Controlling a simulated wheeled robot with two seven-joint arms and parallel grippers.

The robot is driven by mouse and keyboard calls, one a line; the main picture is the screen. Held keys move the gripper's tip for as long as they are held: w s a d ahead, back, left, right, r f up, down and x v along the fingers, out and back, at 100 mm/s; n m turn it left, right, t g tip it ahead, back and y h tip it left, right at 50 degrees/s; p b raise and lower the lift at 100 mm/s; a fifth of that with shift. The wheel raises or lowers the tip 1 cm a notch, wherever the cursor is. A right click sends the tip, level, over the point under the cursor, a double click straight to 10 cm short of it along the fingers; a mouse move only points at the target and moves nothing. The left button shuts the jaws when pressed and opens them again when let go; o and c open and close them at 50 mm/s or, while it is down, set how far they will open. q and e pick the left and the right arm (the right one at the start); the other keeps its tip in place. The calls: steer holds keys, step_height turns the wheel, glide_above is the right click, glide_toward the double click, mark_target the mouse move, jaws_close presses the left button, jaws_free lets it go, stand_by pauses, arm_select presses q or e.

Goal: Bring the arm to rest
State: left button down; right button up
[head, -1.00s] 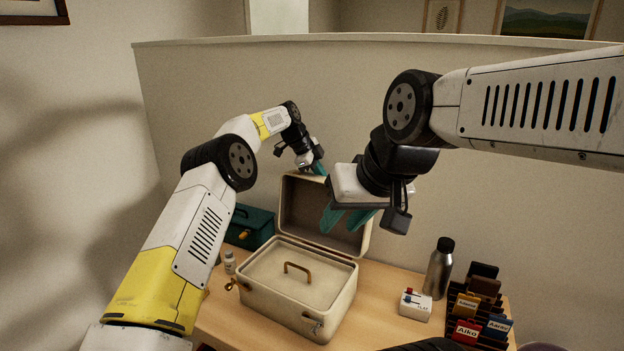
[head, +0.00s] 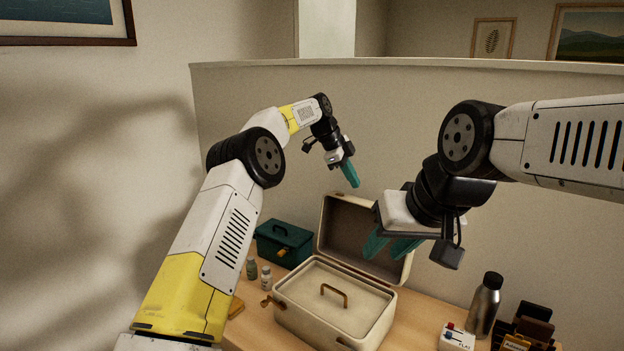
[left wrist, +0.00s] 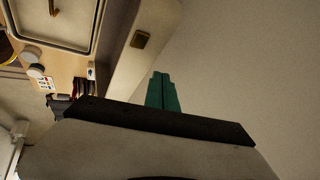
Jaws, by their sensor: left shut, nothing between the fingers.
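My left gripper (head: 350,175) is in the air above and behind the raised lid of the cream suitcase (head: 335,300). Its teal fingers are together with nothing between them; they also show shut in the left wrist view (left wrist: 162,92). My right gripper (head: 392,248) hangs in front of the open lid (head: 345,232). Its two teal fingers are apart, and no object shows between them. The suitcase stands open on the wooden table, with a flat inner panel and a brown handle (head: 334,293) on it.
A dark green box (head: 284,243) and two small bottles (head: 259,273) stand left of the suitcase. A metal bottle (head: 484,305), a white switch box (head: 457,338) and a dark rack (head: 528,325) stand to the right. A partition wall (head: 260,100) rises behind the table.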

arm_select(q)
steer(key=s+a+r+n+t+y, duration=0.1)
steer(key=s+a+r+n+t, duration=0.1)
steer(key=s+a+r+n, duration=0.6)
steer(key=s+a+r+n+t+y, duration=0.1)
steer(key=s+a+r+n+y, duration=0.15)
steer(key=s+a+r, duration=0.65)
steer(key=s+a+f+n, duration=0.4)
steer(key=s, duration=0.4)
steer(key=s+a+f+n+t, duration=0.1)
steer(key=s+a+f+n, duration=0.3)
steer(key=s, duration=0.5)
steer(key=s+a+f+n+t, duration=0.1)
steer(key=s+a+f+n, duration=0.3)
steer(key=s, duration=0.5)
steer(key=shift+a, duration=1)
